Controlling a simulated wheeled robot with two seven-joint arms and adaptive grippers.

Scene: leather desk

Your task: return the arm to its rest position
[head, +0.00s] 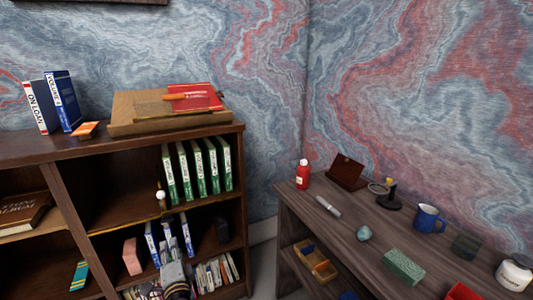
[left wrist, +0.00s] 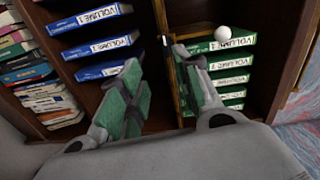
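My left gripper (head: 173,268) is low in front of the bookcase (head: 239,190), near its lower shelf. In the left wrist view, the two green-padded fingers of this gripper (left wrist: 158,60) stand apart with nothing held between them. Behind them are blue-labelled volumes (left wrist: 105,42) on the left and green-labelled volumes (left wrist: 232,64) on the right, with a dark wooden upright between. I cannot tell how close the fingertips are to the shelf. My right gripper is in neither view.
Green binders (head: 195,171) stand on the middle shelf, next to a small white-topped object (head: 160,194). A wooden box (head: 130,128) lies on top. At right, a dark desk (head: 295,204) holds a red bottle (head: 302,175), a blue mug (head: 428,218) and a green block (head: 403,266).

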